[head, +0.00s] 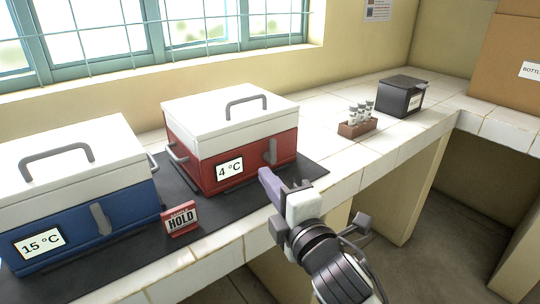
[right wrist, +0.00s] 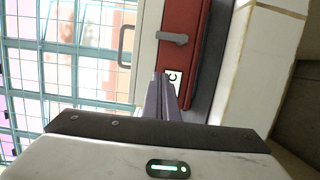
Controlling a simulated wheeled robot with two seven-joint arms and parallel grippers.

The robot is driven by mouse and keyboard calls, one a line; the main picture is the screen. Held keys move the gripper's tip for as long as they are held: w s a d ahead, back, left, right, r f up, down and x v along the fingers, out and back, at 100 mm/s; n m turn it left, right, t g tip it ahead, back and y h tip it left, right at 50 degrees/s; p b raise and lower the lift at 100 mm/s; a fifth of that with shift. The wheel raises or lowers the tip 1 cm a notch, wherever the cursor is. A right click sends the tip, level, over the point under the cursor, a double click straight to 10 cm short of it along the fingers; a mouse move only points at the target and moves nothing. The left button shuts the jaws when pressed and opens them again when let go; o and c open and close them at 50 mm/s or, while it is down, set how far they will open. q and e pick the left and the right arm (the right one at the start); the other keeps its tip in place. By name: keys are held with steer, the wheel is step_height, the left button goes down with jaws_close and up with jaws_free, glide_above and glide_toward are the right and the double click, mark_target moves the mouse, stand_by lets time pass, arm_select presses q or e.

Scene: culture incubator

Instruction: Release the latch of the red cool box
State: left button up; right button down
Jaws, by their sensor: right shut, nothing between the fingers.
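The red cool box (head: 224,158) has a white lid with a grey handle and a "4 °C" label, and stands on a dark mat. Its lid looks closed. Its grey latch (head: 270,152) is on the front face, right of the label; in the right wrist view the latch (right wrist: 172,38) shows beyond my fingertips. My right gripper (head: 268,178) is shut and empty, in front of the box just below the latch, apart from it as far as I can tell. In the right wrist view its fingers (right wrist: 162,78) partly cover the label. My left gripper is not in view.
A blue cool box (head: 85,221) marked "15 °C" stands at left. A red "HOLD" sign (head: 180,218) stands on the mat (head: 233,202) between the boxes. A vial rack (head: 357,128) and a black box (head: 401,95) stand further right. Tiled counter beside the red box is clear.

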mark_target(261, 142)
steer(key=x, duration=0.7)
steer(key=shift+w, duration=0.2)
steer(key=shift+w+d, duration=1.3)
steer(key=shift+d, duration=0.25)
steer(key=shift+d+r+m+p, duration=0.1)
steer(key=shift+r+m+p, duration=0.05)
steer(key=shift+m+p, duration=0.35)
